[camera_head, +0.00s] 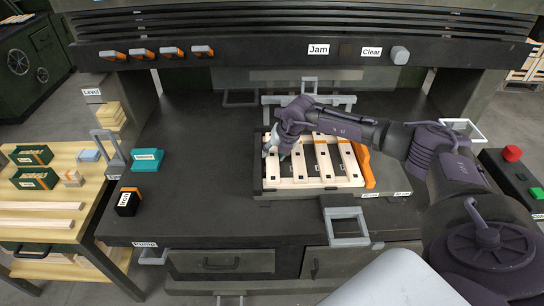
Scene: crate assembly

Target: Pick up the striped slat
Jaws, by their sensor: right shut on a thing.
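A pale wooden crate panel (315,182) with several slats and dark gaps lies on the dark workbench. My right gripper (274,148) reaches in from the right and points down at the far left corner of this panel. It is shut on the end of a pale slat (271,172) at the panel's left side. The gripper covers the grasped end. I cannot make out stripes on any slat at this size. My left gripper is not in view.
An orange piece (363,165) stands at the panel's right side. A grey frame-shaped handle (346,226) is in front. A teal box (147,160) and a black box (128,201) sit left on the bench. A wooden side table (60,190) holds loose slats (40,206) and green bins (35,178).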

